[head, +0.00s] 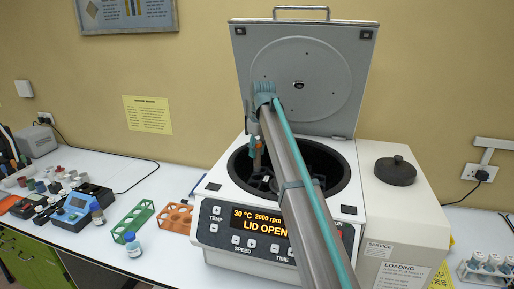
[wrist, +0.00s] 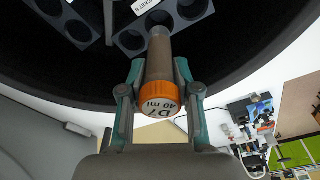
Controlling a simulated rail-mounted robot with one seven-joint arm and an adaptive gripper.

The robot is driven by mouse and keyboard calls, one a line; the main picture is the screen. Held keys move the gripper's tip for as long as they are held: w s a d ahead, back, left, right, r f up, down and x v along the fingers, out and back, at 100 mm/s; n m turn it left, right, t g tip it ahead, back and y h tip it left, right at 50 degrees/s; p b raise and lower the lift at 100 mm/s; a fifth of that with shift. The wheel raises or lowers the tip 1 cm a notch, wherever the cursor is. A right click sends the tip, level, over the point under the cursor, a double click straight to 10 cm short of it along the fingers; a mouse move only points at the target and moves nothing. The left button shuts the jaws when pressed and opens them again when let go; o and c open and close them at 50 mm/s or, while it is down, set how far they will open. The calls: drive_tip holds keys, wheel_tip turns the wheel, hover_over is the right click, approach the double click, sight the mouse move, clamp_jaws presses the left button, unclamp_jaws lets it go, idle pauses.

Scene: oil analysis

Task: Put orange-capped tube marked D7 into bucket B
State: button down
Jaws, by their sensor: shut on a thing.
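My gripper (wrist: 158,88) is shut on the orange-capped tube (wrist: 157,92), whose cap reads D7 and 40 ml. The tube has a brownish body, and its far end points toward a dark bucket with round holes (wrist: 132,40). A white label (wrist: 146,5) on a bucket is cut off by the frame edge, and I cannot read its letter surely. In the head view, my gripper (head: 257,137) holds the tube (head: 257,158) over the open centrifuge bowl (head: 240,172). I cannot tell whether the tube's end is inside a hole.
The centrifuge lid (head: 300,75) stands open behind my arm; the display reads LID OPEN. A green rack (head: 132,220) and an orange rack (head: 177,217) stand to the left, near a blue-capped bottle (head: 133,245). A rack of tubes (head: 487,268) is at far right.

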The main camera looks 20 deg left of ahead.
sight(257, 168)
drive_tip(key=shift+f+b, duration=1.55)
drive_tip(key=shift+f, duration=2.5)
drive_tip(key=c, duration=0.7)
unclamp_jaws()
drive_tip(key=shift+c, duration=0.2)
drive_tip(key=shift+r, duration=0.1)
